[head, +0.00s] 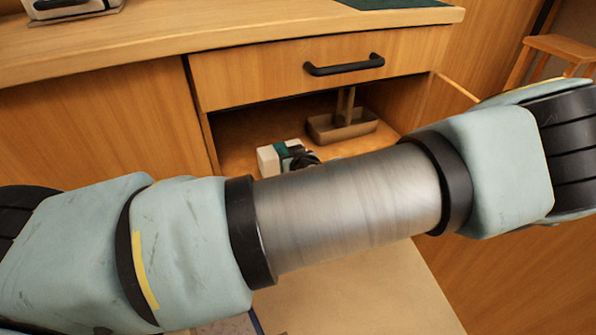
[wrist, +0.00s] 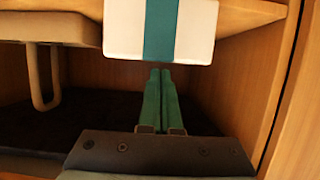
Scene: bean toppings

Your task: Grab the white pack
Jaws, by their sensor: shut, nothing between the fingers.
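The white pack (head: 267,160) sits inside the open cabinet under the drawer, toward the left of the opening in the head view. In the wrist view the white pack (wrist: 124,30) fills the top middle, a white box face with a teal band down it. My gripper (wrist: 160,72) shows as two green fingers side by side, shut and empty. Their tips lie just below the pack's lower edge in the picture; I cannot tell whether they touch it. In the head view my arm crosses in front and hides much of the cabinet's lower part.
A brown caddy with an upright handle (head: 342,125) stands right of the pack in the cabinet, and at upper left in the wrist view (wrist: 50,28). A closed drawer with a black handle (head: 344,65) is above. An open door (head: 447,102) stands at right.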

